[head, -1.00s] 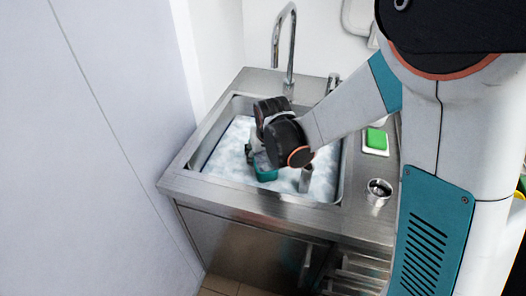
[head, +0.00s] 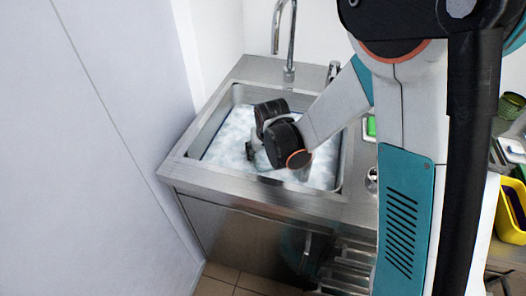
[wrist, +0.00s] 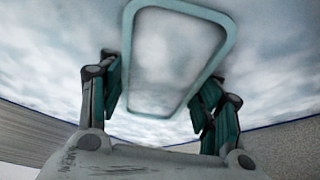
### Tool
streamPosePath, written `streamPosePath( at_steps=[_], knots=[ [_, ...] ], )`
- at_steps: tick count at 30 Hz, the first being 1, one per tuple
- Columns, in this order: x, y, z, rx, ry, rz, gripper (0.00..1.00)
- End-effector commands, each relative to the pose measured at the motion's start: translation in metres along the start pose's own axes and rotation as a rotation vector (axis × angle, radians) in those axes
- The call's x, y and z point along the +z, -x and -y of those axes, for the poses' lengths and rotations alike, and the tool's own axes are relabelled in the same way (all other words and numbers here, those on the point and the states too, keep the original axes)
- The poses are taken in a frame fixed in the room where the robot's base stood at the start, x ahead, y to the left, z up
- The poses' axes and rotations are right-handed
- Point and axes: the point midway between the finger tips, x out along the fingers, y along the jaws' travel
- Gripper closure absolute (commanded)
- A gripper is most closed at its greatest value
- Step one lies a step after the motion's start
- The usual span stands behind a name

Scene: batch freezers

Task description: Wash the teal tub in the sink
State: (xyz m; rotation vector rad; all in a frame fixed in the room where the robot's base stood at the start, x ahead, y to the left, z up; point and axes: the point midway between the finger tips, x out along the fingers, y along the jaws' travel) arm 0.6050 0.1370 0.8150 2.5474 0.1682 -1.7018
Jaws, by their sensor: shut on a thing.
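The teal tub (wrist: 125,60) is a rounded rectangle, seen in the wrist view between my two fingers, with white suds showing inside its rim. My gripper (wrist: 162,82) is shut on it. In the head view my gripper (head: 254,152) points down into the sink (head: 180,150), low over the suds (head: 232,133). The steel sink basin holds white, foamy, bluish water.
A tall chrome tap (head: 289,73) stands behind the basin, with a short fitting (head: 333,72) beside it. A green sponge (head: 370,127) and a metal cup (head: 371,181) are partly hidden by my arm. A yellow bin (head: 508,222) stands at right. A wall closes the left.

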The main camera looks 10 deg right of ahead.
Motion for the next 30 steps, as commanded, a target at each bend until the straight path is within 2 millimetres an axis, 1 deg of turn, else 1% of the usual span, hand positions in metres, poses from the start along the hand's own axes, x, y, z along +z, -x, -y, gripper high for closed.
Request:
streamPosePath(
  at_steps=[7, 19, 23, 30],
  knots=[
    [0.000, 0.000, 0.002, 0.000, 0.001, 0.000, 0.66],
    [-0.003, -0.001, 0.020, 0.000, 0.001, 0.000, 0.66],
    [-0.002, -0.001, 0.017, 0.001, -0.001, 0.000, 0.66],
    [-0.001, 0.000, 0.004, 0.000, -0.001, 0.000, 0.66]
  ],
)
